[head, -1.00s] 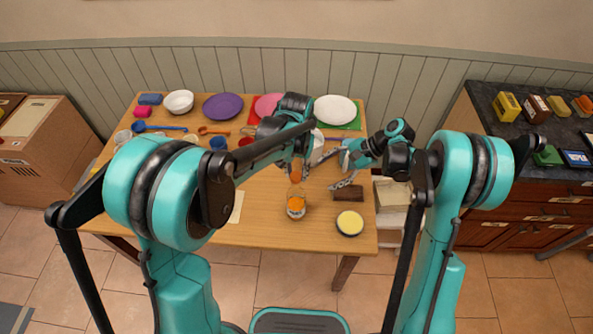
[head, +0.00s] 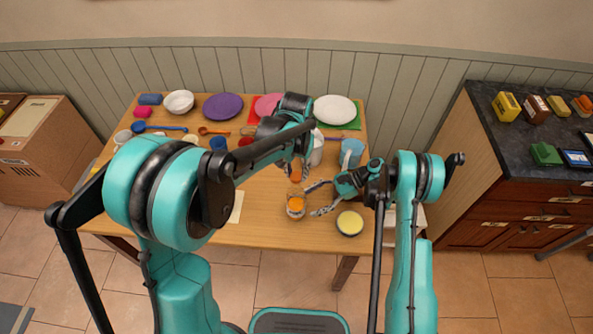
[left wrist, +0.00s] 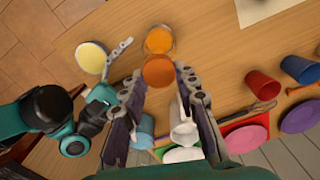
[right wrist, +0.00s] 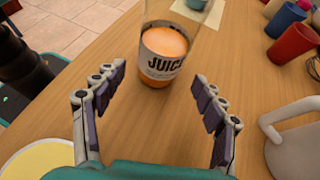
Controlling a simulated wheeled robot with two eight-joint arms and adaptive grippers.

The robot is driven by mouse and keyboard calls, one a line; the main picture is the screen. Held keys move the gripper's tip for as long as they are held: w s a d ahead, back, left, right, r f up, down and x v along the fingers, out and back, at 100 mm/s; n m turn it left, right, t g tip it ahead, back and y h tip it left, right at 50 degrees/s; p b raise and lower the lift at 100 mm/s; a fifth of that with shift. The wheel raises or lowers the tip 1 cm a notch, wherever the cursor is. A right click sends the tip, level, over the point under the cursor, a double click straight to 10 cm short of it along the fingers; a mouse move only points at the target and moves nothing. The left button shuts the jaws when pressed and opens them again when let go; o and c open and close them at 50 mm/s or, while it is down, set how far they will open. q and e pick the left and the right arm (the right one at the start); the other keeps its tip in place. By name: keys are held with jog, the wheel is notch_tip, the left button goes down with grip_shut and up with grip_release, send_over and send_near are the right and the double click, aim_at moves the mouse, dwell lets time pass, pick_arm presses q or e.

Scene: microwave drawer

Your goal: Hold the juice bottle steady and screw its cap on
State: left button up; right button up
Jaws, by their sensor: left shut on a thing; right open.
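The juice bottle (head: 296,210), clear with orange juice inside, stands upright on the table's front part. Its "JUICE" label (right wrist: 166,46) faces the right wrist view, which cuts off its top. My left gripper (head: 295,176) is shut on the orange cap (left wrist: 158,71), held apart from the bottle, on its far side in the head view. The bottle top (left wrist: 159,40) appears just beyond the cap in the left wrist view. My right gripper (right wrist: 158,79) is open and empty, pointing at the bottle from the right, its fingers short of it.
A round pale-yellow-topped container (head: 350,223) sits close to my right gripper. Plates, cups and utensils fill the back. The wood left of the bottle is mostly clear.

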aim_at(299, 207)
jog(key=shift+x, duration=3.05)
jog(key=c, duration=0.7)
jog(key=shift+c, duration=0.2)
